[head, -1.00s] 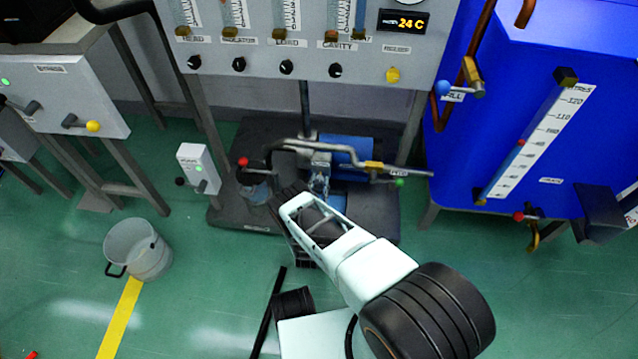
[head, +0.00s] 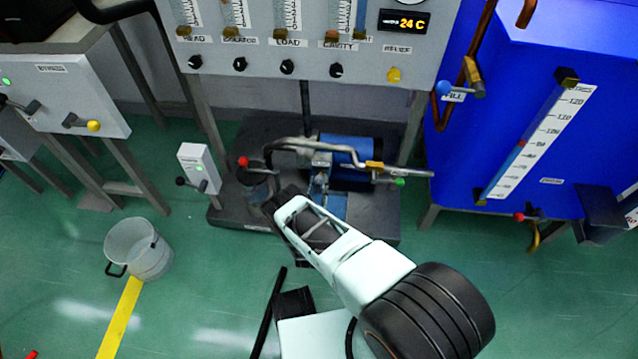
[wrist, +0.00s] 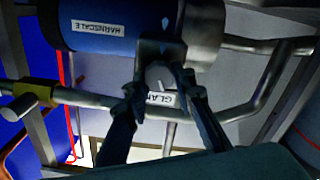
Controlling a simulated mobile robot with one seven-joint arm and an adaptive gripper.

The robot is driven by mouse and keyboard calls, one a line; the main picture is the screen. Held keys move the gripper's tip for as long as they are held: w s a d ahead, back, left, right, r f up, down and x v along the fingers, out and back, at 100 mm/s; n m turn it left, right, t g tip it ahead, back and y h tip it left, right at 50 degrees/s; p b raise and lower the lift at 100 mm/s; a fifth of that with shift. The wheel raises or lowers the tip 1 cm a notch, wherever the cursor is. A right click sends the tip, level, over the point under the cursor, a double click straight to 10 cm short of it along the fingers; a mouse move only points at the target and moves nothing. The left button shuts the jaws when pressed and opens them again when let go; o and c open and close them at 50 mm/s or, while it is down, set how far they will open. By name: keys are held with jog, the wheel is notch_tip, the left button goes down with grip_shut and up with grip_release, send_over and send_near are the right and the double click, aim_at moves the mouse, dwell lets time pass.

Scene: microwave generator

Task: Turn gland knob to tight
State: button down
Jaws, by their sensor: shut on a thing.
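The gland knob (wrist: 158,74) is a small round grey knob in the wrist view, under the blue pump body (wrist: 105,24). A white label reading GLAND (wrist: 161,99), partly covered, sits just below it. My gripper (wrist: 162,80) has one finger on each side of the knob and is shut on it. A marking line on the knob is too small to read. In the head view the dark end of my arm (head: 285,207) is low at the front of the pump, and the knob cannot be made out there.
A grey pipe (wrist: 90,98) crosses close to my fingers. In the head view a red-tipped valve handle (head: 244,161) and a green-tipped one (head: 399,182) flank the pump. A blue tank (head: 500,130) stands right, a bucket (head: 138,249) left.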

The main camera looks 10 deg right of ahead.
jog(key=n, duration=0.5)
jog(key=shift+w+a+n, duration=0.1)
jog(key=shift+n, duration=0.2)
jog(key=n, duration=0.5)
jog(key=shift+f+n, duration=0.1)
jog(key=shift+n, duration=0.2)
jog(key=shift+w, duration=0.1)
jog(key=c, duration=1.6)
grip_release()
